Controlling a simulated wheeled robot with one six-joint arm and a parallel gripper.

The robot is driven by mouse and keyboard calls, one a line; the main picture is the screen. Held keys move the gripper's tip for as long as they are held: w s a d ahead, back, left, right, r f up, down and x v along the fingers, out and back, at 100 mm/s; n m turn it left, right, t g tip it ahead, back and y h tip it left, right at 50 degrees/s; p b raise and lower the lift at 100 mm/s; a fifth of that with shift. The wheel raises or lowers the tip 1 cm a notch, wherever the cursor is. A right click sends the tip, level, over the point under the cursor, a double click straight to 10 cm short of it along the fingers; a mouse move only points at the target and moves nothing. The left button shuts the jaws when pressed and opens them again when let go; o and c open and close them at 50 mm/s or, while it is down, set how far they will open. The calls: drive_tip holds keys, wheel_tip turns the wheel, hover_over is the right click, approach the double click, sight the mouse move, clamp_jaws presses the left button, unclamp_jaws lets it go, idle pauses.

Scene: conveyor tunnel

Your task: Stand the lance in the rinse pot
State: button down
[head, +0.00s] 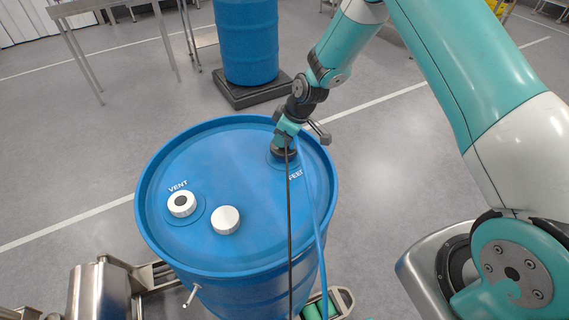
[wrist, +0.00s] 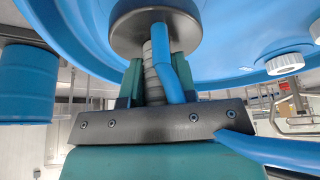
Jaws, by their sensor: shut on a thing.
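My gripper (head: 287,138) is above the FEED opening of the blue drum (head: 225,165) and shut on the lance's grey ribbed stem (wrist: 152,75). The lance's dark round head (head: 284,151) is at the FEED opening; it also shows large in the wrist view (wrist: 155,25). A blue hose (head: 313,225) and a thin dark line (head: 290,220) run from the lance down across the drum. Whatever of the lance is inside the drum is hidden. A steel cylinder (head: 98,292) at the lower left may be the rinse pot; I cannot see its inside.
A vent fitting (head: 181,204) and a white cap (head: 226,220) are on the drum's lid. A second blue drum (head: 246,45) stands on a dark pallet (head: 250,91) behind. A steel table (head: 100,8) is at the upper left.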

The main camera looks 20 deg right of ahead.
drive_tip(key=shift+r, duration=0.2)
drive_tip(key=shift+r+p, duration=0.9)
drive_tip(key=shift+r, duration=0.45)
wheel_tip(320, 180, up, 22)
drive_tip(key=p, duration=1.2)
drive_tip(key=shift+p, duration=0.4)
wheel_tip(320, 180, up, 8)
drive_tip(key=p, duration=0.4)
drive_tip(key=shift+f, duration=0.25)
